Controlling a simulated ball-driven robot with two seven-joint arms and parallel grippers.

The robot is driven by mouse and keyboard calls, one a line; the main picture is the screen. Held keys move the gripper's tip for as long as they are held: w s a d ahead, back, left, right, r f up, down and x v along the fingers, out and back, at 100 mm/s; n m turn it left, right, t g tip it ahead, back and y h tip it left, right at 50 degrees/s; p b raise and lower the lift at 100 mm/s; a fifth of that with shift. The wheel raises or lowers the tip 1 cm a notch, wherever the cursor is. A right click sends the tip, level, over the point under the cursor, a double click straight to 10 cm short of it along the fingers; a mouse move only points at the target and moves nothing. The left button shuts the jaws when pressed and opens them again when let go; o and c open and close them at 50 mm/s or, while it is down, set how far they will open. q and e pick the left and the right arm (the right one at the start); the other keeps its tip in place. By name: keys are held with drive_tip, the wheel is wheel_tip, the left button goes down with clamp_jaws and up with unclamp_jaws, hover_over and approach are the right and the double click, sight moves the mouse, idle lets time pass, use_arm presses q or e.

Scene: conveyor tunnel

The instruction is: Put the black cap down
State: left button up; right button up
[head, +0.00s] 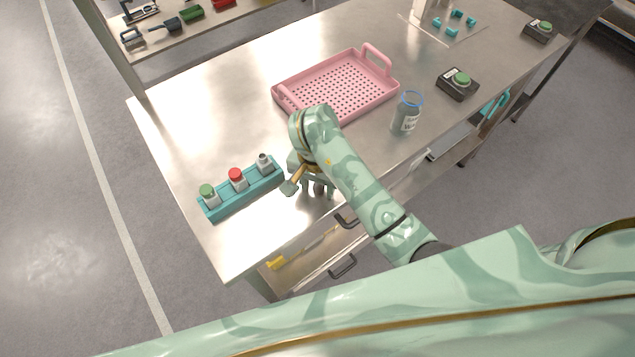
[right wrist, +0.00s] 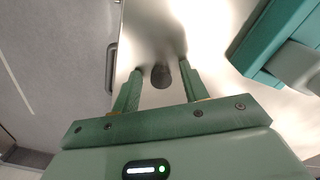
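The black cap (right wrist: 161,76) shows in the right wrist view between the fingertips of my right gripper (right wrist: 161,72). A narrow gap shows on each side of it, so the fingers look open around it. It appears to be at the metal table top; exact contact is hard to tell. In the head view my right gripper (head: 318,190) is low over the table's near edge, right of the teal rack (head: 245,200), and the cap is hidden. The rack holds a green-capped bottle (head: 209,196), a red-capped bottle (head: 237,179) and a bottle with a bare grey neck (head: 264,163). My left gripper is not in view.
A pink perforated tray (head: 283,99) lies behind my right arm. A glass jar with a blue rim (head: 406,115) and a black box with a green button (head: 457,84) stand to the right. Drawers with dark handles (head: 342,266) are below the near edge. Table front-left is clear.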

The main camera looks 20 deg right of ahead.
sight(317, 189)
wheel_tip(317, 189, up, 12)
drive_tip(key=p, duration=0.6)
drive_tip(key=shift+r, duration=0.15)
drive_tip(key=shift+w, duration=0.1)
